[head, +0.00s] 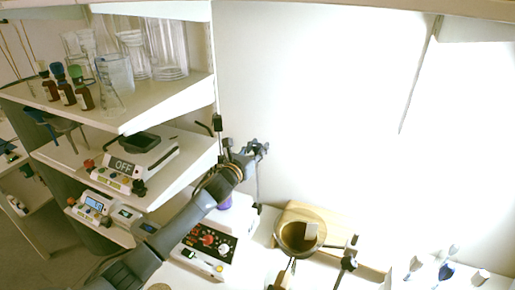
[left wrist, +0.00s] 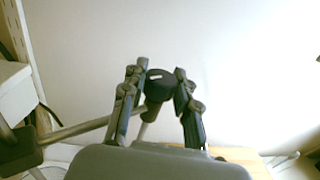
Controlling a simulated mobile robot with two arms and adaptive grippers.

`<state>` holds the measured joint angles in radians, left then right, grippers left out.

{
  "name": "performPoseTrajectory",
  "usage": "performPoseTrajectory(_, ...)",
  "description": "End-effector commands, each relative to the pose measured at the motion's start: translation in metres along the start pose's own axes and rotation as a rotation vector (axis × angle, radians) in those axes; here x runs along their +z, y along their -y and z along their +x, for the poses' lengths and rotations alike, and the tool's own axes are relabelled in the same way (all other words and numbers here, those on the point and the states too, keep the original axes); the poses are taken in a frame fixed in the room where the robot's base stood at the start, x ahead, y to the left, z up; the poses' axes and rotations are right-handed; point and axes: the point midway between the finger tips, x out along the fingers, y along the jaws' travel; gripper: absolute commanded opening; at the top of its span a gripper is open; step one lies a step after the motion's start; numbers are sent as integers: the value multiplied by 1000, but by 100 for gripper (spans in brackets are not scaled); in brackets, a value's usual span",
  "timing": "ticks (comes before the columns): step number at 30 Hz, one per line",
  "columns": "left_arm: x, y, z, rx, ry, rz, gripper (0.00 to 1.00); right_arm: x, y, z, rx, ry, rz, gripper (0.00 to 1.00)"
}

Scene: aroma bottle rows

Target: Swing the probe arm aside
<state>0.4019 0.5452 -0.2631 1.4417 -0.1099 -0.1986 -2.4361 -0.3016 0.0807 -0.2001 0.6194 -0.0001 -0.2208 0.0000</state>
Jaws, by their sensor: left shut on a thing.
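My left gripper (head: 257,150) is at the end of my dark arm, which reaches up from the lower left past the shelf end. In the left wrist view, its two fingers (left wrist: 160,85) close around the dark end piece of the probe arm (left wrist: 158,78). A grey rod (left wrist: 85,128) runs from there to a dark clamp (left wrist: 22,150) at the lower left. In the head view, a thin upright stand rod (head: 218,135) is just left of the gripper, and a thin probe (head: 257,182) hangs below it. My right gripper is not in view.
A white instrument with a red knob (head: 208,241) stands below my arm. Shelves at left hold glassware (head: 115,70), small amber bottles (head: 67,94) and a hotplate showing OFF (head: 130,168). A round brown bowl (head: 290,238) stands on the bench to the right. The wall above is clear.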

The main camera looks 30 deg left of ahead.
Motion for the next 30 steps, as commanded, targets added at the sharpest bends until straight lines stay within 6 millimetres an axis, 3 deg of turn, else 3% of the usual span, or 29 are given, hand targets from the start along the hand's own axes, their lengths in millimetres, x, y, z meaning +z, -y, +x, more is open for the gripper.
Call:
performPoseTrajectory(14, -3, 2, 0, 111, 1, -4, 0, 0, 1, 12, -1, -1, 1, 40)
performPoseTrajectory(30, -1, 2, 1, 590, 2, -5, 0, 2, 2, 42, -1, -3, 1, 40)
